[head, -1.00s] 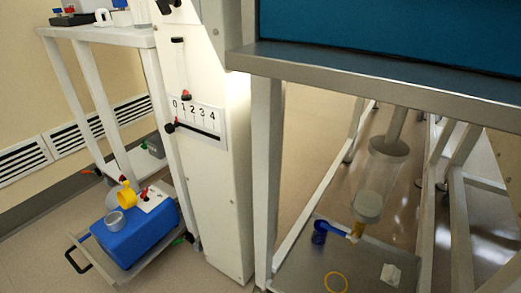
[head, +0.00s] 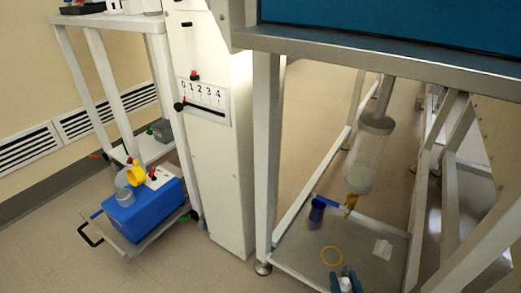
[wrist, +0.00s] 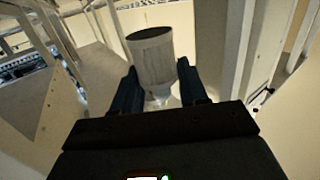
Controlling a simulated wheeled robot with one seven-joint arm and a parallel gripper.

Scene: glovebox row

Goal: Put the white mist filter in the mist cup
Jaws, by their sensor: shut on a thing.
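My gripper (head: 346,279) is at the bottom of the head view, in front of the low tray. Its dark blue fingers are shut on a small pale thing, which I take for the white mist filter (head: 345,284); it is mostly hidden. In the wrist view, a pale grey cylinder with a dark round top (wrist: 151,57) shows between and beyond the fingers (wrist: 160,82); I cannot tell whether it is held or behind.
The pump sits on a low cart (head: 120,244) with a yellow elbow (head: 136,173) on top. A white column (head: 218,170) stands between.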

